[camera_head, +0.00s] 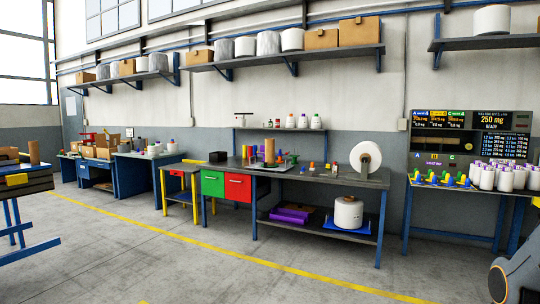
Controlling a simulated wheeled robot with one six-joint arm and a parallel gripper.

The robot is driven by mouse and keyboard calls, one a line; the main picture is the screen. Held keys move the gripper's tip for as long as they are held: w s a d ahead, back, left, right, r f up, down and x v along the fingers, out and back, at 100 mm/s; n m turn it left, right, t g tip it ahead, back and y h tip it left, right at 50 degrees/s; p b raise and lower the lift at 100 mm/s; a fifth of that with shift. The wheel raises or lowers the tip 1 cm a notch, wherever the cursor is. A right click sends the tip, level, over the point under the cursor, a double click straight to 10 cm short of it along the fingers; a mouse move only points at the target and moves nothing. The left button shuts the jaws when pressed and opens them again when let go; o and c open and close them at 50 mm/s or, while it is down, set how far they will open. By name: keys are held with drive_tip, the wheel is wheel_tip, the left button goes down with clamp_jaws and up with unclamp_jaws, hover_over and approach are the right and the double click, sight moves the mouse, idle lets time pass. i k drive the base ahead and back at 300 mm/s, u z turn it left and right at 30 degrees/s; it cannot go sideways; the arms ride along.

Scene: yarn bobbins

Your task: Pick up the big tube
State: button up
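A tall brown tube (269,151) stands upright on the middle workbench, behind the green and red drawers, among small coloured items. Another brown tube (34,152) stands upright on the bench at the far left edge. I cannot tell from this view which of the two is the bigger. Both are far off, and nothing holds them. My gripper is not in view; only a grey rounded part of what seems to be my arm shows at the lower right corner.
The middle workbench (340,181) also bears a large white spool and small coloured pieces. A right bench (474,189) holds many white bobbins. A dark bench (22,187) stands at the left. The grey floor (190,255) with a yellow line is clear.

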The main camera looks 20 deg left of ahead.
sight(269, 143)
drive_tip(key=u, duration=0.15)
drive_tip(key=i, duration=1.55)
drive_tip(key=u, duration=0.45)
drive_tip(key=i, duration=1.9)
drive_tip(key=u, duration=0.55)
drive_tip(key=i, duration=2.25)
drive_tip(key=u, duration=0.25)
drive_tip(key=i, duration=2.2)
drive_tip(key=u, duration=0.05)
